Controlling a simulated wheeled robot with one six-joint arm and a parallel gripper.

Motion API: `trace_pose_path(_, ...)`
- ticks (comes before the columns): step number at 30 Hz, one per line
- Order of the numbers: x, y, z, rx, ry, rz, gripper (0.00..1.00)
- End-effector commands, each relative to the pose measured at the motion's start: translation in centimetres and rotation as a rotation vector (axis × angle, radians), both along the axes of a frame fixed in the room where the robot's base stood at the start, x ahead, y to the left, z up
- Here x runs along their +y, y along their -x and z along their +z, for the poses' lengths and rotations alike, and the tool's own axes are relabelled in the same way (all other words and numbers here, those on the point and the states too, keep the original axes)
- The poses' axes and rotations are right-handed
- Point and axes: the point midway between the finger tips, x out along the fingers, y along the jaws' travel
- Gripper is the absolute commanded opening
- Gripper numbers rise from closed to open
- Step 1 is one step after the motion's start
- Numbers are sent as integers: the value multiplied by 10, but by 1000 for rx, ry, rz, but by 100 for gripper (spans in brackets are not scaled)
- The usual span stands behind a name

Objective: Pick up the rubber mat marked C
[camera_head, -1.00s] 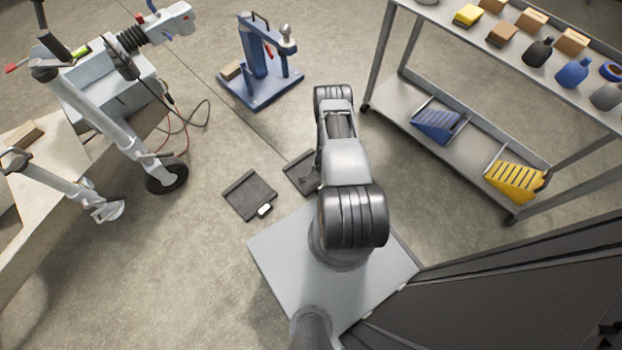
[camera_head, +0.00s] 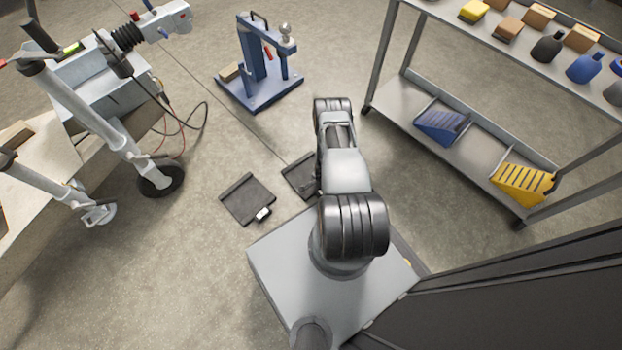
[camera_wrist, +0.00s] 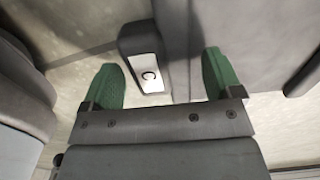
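In the wrist view, my gripper (camera_wrist: 163,78) is open, its two green fingers apart. A dark tab with a white label (camera_wrist: 150,74) shows between the fingers, nearer the left one. A dark grey mat (camera_wrist: 240,40) spreads beyond the tab. In the head view, one dark mat (camera_head: 247,198) lies flat on the floor with a white-labelled tab at its lower right. A second dark mat (camera_head: 297,177) lies beside it, partly hidden by my arm. My fingers are hidden there.
A blue press (camera_head: 262,85) stands on the floor beyond the mats. A shelf cart (camera_head: 480,135) with bins and bottles is at right. A wheeled stand (camera_head: 110,125) and cables are at left. Floor left of the mats is clear.

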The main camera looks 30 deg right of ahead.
Motion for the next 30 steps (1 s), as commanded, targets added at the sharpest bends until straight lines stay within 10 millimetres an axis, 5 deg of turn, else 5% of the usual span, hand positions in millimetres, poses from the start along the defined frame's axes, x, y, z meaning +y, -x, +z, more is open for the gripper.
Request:
trace_pose_path(18, 0, 0, 0, 0, 0, 0, 26)
trace_pose_path(30, 0, 0, 6, -1, 1, 0, 25)
